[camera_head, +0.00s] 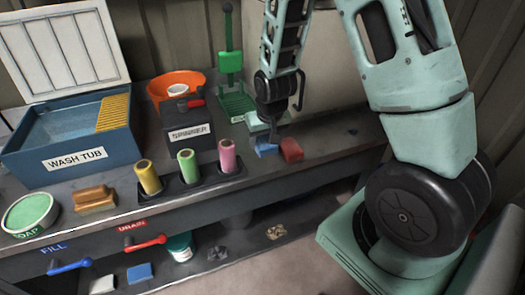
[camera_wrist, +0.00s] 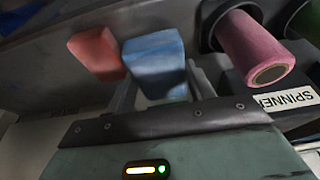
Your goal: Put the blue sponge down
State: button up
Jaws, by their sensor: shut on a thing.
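The blue sponge (camera_head: 266,150) is at the tips of my gripper (camera_head: 270,138), over the right part of the workbench (camera_head: 335,138). In the wrist view the blue sponge (camera_wrist: 155,62) sits between the two fingers of my gripper (camera_wrist: 160,90), which is shut on it. A red block (camera_head: 291,150) is close beside it, to the right in the head view and to the left in the wrist view (camera_wrist: 95,52). I cannot tell whether the blue sponge touches the bench top.
Left of my gripper are the spinner box (camera_head: 190,128) and a stand with yellow, green and pink rolls (camera_head: 228,155). The wash tub (camera_head: 75,150), an orange bowl (camera_head: 172,82) and a green press (camera_head: 232,75) stand further off. The bench right of the red block is mostly bare.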

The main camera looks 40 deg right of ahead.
aim_at(264, 162)
jog(key=shift+f+p, duration=0.35)
jog(key=shift+f, duration=2.3)
jog(key=shift+f, duration=0.2)
jog(key=o, duration=0.9)
jog(key=shift+o, duration=0.2)
jog(key=shift+r, duration=0.2)
